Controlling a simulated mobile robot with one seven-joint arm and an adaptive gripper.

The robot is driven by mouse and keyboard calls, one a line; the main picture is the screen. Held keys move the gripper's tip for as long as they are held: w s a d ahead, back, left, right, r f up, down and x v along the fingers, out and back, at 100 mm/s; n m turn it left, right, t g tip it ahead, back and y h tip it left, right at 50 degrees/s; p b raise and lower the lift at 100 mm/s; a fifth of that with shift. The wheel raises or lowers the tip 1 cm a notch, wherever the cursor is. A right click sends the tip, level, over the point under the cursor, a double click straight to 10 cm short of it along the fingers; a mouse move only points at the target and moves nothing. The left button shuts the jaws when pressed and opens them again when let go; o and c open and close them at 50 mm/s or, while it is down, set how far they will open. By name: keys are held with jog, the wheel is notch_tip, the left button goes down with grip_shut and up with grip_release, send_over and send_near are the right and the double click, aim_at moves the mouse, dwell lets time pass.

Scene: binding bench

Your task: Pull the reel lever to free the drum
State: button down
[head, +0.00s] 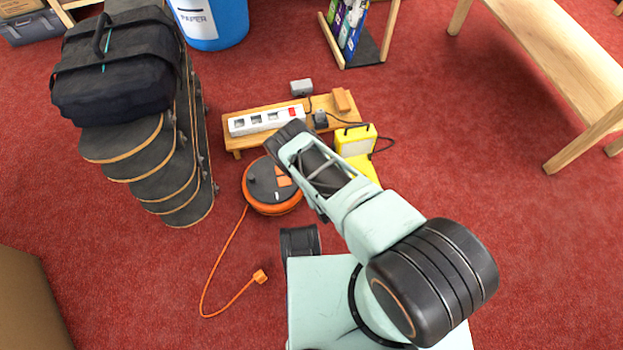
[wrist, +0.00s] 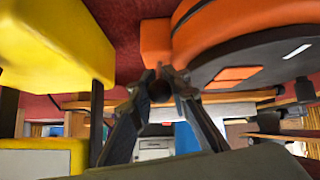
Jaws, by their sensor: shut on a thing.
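The cable reel (head: 262,200) lies on the red carpet, an orange ring with a dark grey top. Its orange side and dark face fill the upper right of the wrist view (wrist: 188,52). My gripper (wrist: 160,84) is beside the reel's orange rim, with its fingers closed around a small dark knob (wrist: 160,91), which looks like the reel lever. The fingers cover most of the lever, so its angle cannot be told. In the head view my arm hides the gripper's fingertips and the lever.
An orange cable (head: 220,265) runs from the reel to a plug on the carpet. A low wooden stand with a white power strip (head: 266,120) is behind it. A yellow box (head: 355,139) stands to the right, stacked skateboards (head: 185,202) to the left.

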jog(key=c, duration=1.8)
grip_release()
notch_tip(320, 180, up, 10)
jog(key=shift+f, duration=0.1)
jog(key=shift+w, duration=0.1)
